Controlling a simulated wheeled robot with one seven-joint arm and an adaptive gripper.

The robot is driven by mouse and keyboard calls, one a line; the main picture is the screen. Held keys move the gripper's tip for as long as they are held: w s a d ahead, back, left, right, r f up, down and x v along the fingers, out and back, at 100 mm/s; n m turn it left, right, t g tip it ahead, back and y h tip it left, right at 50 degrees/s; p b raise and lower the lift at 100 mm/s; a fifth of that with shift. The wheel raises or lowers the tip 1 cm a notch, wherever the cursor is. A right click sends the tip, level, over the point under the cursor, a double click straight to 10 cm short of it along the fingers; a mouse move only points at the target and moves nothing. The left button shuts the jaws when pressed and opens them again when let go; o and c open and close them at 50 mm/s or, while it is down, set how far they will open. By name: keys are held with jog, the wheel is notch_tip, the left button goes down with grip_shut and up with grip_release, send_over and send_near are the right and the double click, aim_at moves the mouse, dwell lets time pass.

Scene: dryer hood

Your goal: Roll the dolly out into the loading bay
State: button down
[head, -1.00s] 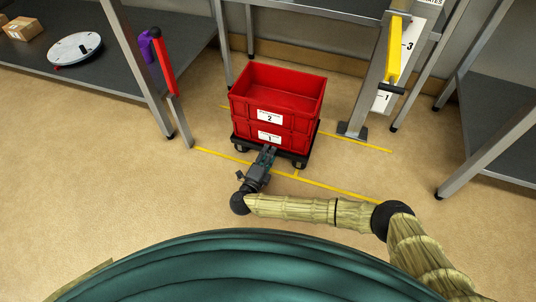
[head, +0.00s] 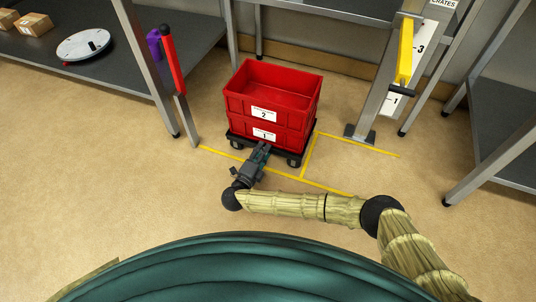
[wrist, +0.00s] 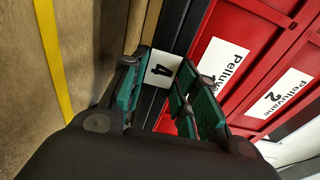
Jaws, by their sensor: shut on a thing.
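The black dolly (head: 275,153) stands low on its wheels on the floor and carries two stacked red crates. The upper crate (head: 270,97) is labelled 2 and looks open and empty; the lower crate (head: 285,139) is labelled 1. My gripper (head: 262,149) is shut on the dolly's near edge, below the crate label. In the wrist view my gripper's green fingers (wrist: 155,88) lie on either side of the dolly's dark edge, with a white label 4 (wrist: 163,68) between them. The dolly's far side is hidden by the crates.
Yellow floor lines (head: 325,187) run in front of and right of the dolly. A red-topped post (head: 170,65) stands left, a grey post with a yellow bar (head: 404,50) right. Shelves (head: 60,65) flank both sides. Open floor (head: 110,170) lies at the left.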

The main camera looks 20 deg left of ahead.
jog(key=shift+s+a, duration=0.1)
jog(key=shift+a, duration=0.5)
jog(key=c, duration=1)
grip_release()
jog(key=shift+s, duration=0.1)
jog(key=s, duration=0.4)
jog(key=s+a, duration=0.1)
jog(key=s, duration=0.6)
jog(key=shift+s+a, duration=0.25)
jog(key=shift+s, duration=0.15)
jog(key=shift+r, duration=0.1)
